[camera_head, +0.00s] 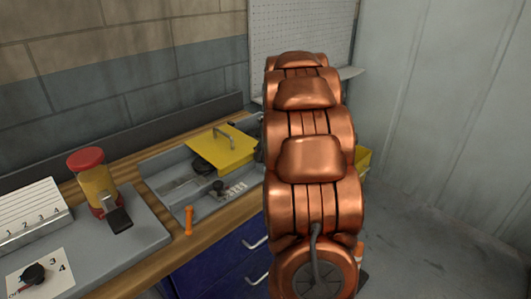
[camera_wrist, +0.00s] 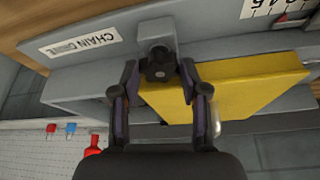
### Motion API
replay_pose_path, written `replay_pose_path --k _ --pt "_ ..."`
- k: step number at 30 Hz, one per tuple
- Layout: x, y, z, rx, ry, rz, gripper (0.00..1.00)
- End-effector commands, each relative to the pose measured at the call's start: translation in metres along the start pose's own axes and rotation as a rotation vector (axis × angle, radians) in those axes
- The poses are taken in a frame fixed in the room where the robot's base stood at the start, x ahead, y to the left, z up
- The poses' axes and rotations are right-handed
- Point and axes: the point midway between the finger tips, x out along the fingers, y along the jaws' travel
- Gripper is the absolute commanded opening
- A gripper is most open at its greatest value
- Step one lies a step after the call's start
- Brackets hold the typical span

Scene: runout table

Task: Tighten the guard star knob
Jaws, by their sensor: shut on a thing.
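The black star knob (camera_wrist: 158,65) shows in the wrist view, on a grey bracket (camera_wrist: 156,30) beside the yellow guard (camera_wrist: 235,92). My gripper (camera_wrist: 160,74) is shut on the knob, with one finger on each side of it. The yellow guard also shows in the head view (camera_head: 232,155), with a metal handle on top, left of my copper arm. My arm hides the gripper and the knob in the head view. How tight the knob is cannot be told.
A "CHAIN DRIVE" label (camera_wrist: 84,36) lies near the bracket. A red-and-yellow lamp-like post (camera_head: 95,182), a numbered white block (camera_head: 32,214) and a dial plate (camera_head: 42,274) stand left on the bench. An orange-handled thing (camera_head: 188,220) is at the bench front.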

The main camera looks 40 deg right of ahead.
Motion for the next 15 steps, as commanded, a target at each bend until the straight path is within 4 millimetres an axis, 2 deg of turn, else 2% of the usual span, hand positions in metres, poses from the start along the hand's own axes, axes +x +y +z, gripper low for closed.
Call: replay_pose_path --k 6,15 --pt "-0.0002 0.0 -0.0004 0.068 0.001 0.031 0.09" --pt "-0.0003 0.0003 -0.0004 0.073 0.002 0.033 0.09"
